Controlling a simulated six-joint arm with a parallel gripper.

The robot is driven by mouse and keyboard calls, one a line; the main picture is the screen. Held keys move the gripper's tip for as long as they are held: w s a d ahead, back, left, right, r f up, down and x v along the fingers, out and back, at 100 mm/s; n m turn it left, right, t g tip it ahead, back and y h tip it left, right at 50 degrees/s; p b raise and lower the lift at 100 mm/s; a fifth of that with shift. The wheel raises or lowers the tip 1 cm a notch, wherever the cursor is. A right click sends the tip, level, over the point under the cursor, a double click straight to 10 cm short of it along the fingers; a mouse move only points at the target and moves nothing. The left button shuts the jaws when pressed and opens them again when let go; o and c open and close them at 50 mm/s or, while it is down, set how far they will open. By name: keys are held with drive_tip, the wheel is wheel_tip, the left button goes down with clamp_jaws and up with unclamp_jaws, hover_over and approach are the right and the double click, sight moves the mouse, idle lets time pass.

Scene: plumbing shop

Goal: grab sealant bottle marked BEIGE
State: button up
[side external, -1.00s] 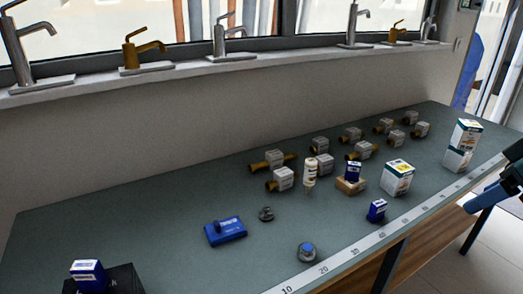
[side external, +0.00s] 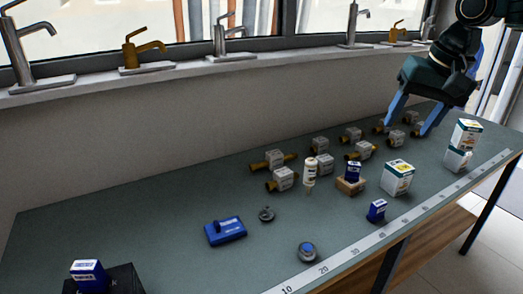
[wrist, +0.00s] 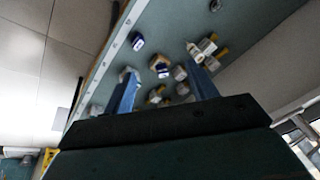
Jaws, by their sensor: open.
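A small cream bottle (side external: 310,172) with a light label stands upright mid-bench in the side view; its print is too small to read. It appears to be the sealant bottle, and in the wrist view a pale bottle-like shape (wrist: 195,52) shows near the right finger. My gripper (side external: 405,130) is open with its blue fingers apart and pointing down. It is over the far right part of the bench, well to the right of the bottle, with nothing held. The fingers also show in the wrist view (wrist: 165,88).
Several brass fittings with grey tags (side external: 283,179) stand around and behind the bottle. A blue box on a wooden block (side external: 351,185), a white box (side external: 397,178) and stacked white boxes (side external: 461,145) stand to its right. Bare bench (side external: 150,225) lies at the left.

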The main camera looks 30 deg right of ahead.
drive_tip(key=w+f+m+g, duration=0.25)
drive_tip(key=w+m, duration=0.35)
drive_tip(key=w, duration=0.8)
drive_tip(key=m, duration=0.5)
approach(311, 160)
drive_tip(key=shift+f+g, duration=0.1)
drive_tip(key=shift+g, duration=0.25)
drive_tip(key=shift+w+a+f+m, duration=0.1)
drive_tip(key=shift+w+f+m, duration=0.25)
drive_tip(key=shift+f+m, duration=0.15)
drive_tip(key=shift+f, duration=4.25)
drive_tip(key=shift+f, duration=2.55)
